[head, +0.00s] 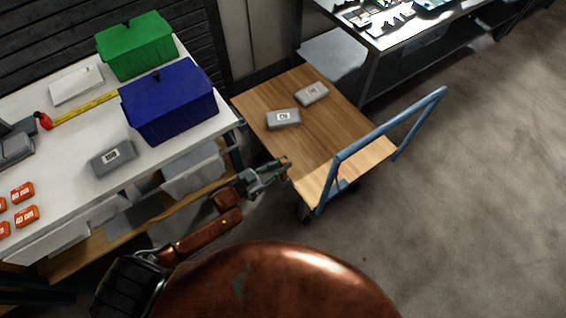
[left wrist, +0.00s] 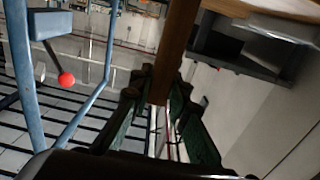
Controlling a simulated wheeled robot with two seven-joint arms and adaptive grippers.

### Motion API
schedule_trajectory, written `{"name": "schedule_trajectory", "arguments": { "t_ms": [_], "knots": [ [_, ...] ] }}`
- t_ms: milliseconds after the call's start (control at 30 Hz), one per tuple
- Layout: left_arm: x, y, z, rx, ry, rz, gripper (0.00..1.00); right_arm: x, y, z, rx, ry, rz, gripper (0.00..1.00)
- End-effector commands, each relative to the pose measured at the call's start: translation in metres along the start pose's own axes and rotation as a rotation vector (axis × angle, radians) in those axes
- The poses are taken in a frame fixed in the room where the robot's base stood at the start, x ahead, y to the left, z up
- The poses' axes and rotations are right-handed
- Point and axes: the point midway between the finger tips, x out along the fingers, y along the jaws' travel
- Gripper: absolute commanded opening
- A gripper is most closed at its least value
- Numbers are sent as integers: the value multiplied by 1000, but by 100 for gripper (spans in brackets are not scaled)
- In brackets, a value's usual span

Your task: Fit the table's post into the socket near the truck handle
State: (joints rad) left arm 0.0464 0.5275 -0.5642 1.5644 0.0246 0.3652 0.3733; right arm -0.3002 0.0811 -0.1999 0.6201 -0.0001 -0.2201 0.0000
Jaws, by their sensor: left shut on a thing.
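The truck (head: 355,128) has a wooden deck and a blue tubular handle (head: 385,130) at its right end. The handle also shows at the left in the left wrist view (left wrist: 92,100). My left gripper (head: 284,167) is at the deck's near left edge. In the left wrist view its dark fingers (left wrist: 160,88) are shut on the brown wooden edge of the deck (left wrist: 178,45). The white-topped table (head: 70,135) stands left of the truck. I cannot make out a post or a socket. My right gripper is not in view.
Two grey boxes (head: 284,118) (head: 312,93) lie on the truck deck. A green bin (head: 135,46), a blue bin (head: 168,105) and a grey box (head: 113,158) are on the table. A metal workbench (head: 400,40) stands behind. Floor at the right (head: 470,200) is clear.

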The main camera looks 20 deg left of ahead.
Motion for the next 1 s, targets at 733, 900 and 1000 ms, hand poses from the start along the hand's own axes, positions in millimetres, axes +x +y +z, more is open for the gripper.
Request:
{"name": "schedule_trajectory", "arguments": {
  "t_ms": [733,900,1000],
  "knots": [
    [0,0,17,0,0,0,17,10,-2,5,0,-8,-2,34],
    [0,0,17,0,1,0,29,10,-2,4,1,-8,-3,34],
    [0,0,17,0,0,0,36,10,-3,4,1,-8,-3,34]
  ]
}}
